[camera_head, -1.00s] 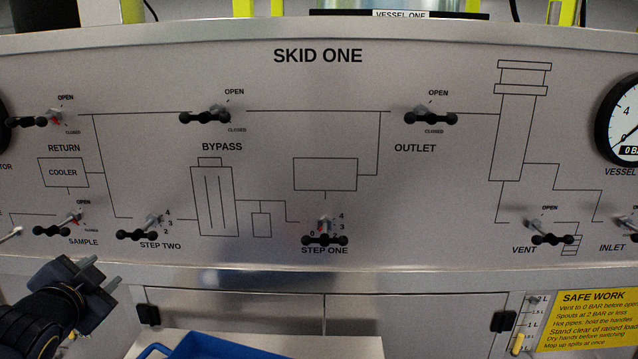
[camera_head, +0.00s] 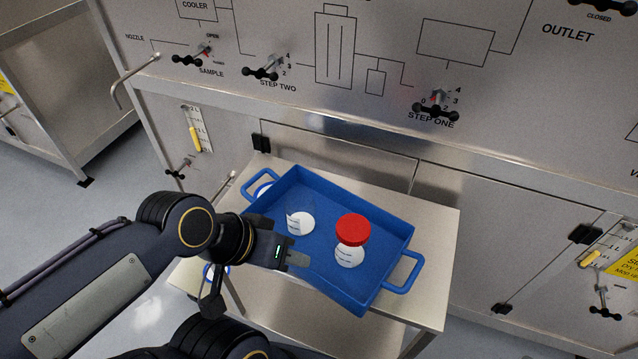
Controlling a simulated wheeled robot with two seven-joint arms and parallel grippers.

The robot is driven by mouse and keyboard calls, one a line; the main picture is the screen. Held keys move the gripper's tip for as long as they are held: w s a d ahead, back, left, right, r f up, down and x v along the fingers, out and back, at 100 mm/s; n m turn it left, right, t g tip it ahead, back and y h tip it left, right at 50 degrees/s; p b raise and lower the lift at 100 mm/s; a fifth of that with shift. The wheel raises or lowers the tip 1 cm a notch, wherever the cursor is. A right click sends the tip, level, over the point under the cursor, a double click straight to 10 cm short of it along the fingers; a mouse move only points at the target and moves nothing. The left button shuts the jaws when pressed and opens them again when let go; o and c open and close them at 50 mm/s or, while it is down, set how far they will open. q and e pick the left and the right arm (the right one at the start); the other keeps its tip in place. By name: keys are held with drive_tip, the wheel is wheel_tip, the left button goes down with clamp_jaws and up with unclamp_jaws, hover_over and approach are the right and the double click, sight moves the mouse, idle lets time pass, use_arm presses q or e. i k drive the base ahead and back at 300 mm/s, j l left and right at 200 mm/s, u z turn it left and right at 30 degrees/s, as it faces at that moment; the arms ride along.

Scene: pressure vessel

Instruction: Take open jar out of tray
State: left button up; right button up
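The open jar (camera_head: 300,222) is clear and lidless, with white showing low in it. It stands in the left part of the blue tray (camera_head: 391,258). A second jar (camera_head: 349,255) with a red lid (camera_head: 352,229) stands to its right in the same tray. My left gripper (camera_head: 294,250) is over the tray's near left side, just in front of the open jar in the picture. It holds nothing, and its fingers look apart, though the upper one is hard to make out. My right gripper is not in view.
The tray has raised walls and a handle (camera_head: 405,273) at each end. It rests on a pale cart top (camera_head: 434,228) below the panel (camera_head: 330,115). A bent metal nozzle (camera_head: 126,82) sticks out at left.

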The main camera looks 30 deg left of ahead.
sight(299, 205)
drive_tip(key=j+u, duration=0.35)
drive_tip(key=j, duration=0.6)
drive_tip(key=i+j+u, duration=0.1)
drive_tip(key=j+u, duration=0.2)
drive_tip(key=j, duration=0.65)
